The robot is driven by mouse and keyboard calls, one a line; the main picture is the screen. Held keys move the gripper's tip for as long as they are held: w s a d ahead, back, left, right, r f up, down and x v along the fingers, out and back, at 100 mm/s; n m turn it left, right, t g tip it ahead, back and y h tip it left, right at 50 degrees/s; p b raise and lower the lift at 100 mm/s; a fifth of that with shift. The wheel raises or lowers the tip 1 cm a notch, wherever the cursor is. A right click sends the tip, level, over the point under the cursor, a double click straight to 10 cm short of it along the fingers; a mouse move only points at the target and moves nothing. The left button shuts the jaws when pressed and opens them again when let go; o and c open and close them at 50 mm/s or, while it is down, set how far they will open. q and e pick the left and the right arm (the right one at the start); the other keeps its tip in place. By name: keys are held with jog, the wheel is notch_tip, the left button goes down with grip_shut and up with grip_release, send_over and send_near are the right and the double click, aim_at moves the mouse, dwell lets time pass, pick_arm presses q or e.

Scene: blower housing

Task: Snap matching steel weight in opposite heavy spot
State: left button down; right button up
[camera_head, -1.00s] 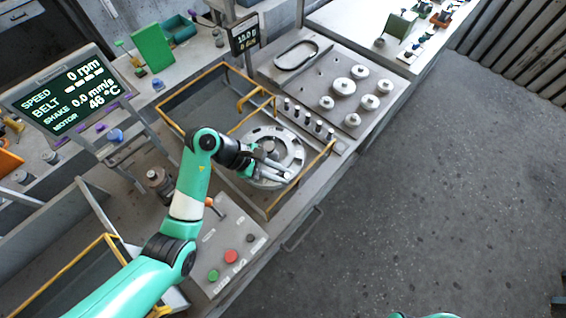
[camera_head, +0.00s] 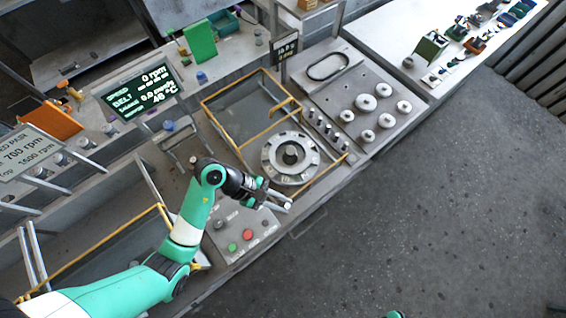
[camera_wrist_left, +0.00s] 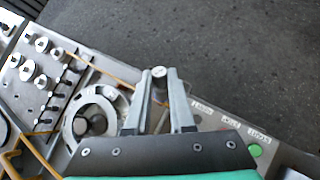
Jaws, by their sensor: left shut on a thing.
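My left gripper (camera_head: 288,202) is shut on a small steel cylinder, the weight (camera_wrist_left: 158,78), which shows between the fingertips in the left wrist view. The gripper is held just off the near side of the round slotted rotor disc (camera_head: 271,152), apart from it. The disc lies flat inside the yellow-framed bay, with a dark hub in its middle. It also shows in the left wrist view (camera_wrist_left: 72,128), left of the fingers. Small steel cylinders (camera_head: 324,130) stand in a row beside the bay. My right gripper is not in view.
Larger round weights (camera_head: 366,102) stand on the grey plate behind the row. A yellow guard frame (camera_head: 225,93) surrounds the bay. A control panel with green and red buttons (camera_head: 247,234) lies near the arm. The screen (camera_head: 140,92) reads 0 rpm. Floor at right is clear.

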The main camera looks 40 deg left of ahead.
aim_at(282, 205)
pick_arm(q)
jog(key=shift+r+p, duration=2)
jog(key=shift+r, duration=0.35)
jog(key=shift+f, duration=0.1)
